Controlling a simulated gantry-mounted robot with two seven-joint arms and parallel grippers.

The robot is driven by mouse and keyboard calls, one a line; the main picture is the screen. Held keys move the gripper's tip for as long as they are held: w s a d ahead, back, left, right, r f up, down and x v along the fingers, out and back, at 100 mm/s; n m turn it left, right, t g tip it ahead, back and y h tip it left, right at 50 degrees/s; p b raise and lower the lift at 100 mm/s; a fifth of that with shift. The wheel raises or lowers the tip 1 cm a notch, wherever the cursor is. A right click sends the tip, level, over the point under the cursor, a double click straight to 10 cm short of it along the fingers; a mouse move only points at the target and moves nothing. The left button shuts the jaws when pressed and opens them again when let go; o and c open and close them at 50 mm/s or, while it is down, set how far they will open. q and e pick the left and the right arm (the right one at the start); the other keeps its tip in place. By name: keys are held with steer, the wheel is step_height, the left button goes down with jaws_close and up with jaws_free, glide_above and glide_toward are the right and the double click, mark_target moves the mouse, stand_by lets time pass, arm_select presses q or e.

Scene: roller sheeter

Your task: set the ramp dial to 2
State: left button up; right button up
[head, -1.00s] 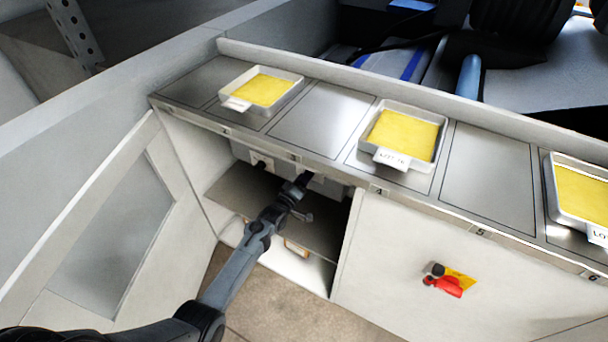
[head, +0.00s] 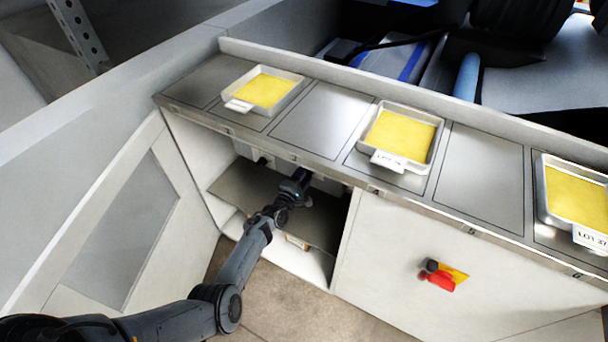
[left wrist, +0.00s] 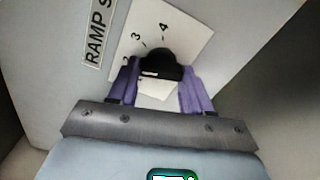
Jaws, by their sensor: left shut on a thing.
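The ramp dial (left wrist: 160,60) is a black knob on a white scale plate (left wrist: 180,32) in the left wrist view. The numbers 3 and 4 show on the plate, with a partly covered 2 at the left. My left gripper (left wrist: 160,80) has its purple fingers on both sides of the knob and is shut on it. Which number the dial points to cannot be told. In the head view my left gripper (head: 302,176) reaches into the open cabinet under the counter, and the dial is hidden there. My right gripper is not in view.
A label reading "RAMP S" (left wrist: 97,40), cut off, is beside the plate. The counter edge (head: 330,167) runs above my gripper, with a shelf (head: 250,195) below. Trays of yellow sheet (head: 400,135) stand on the counter.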

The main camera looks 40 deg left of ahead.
arm_select(q)
steer(key=shift+n, duration=0.5)
steer(key=o, duration=1.1)
steer(key=shift+c, duration=0.2)
steer(key=s+d+p, duration=0.1)
steer(key=s+p, duration=0.4)
steer(key=s, duration=0.5)
steer(key=shift+s+d, duration=0.35)
steer(key=shift+d, duration=0.05)
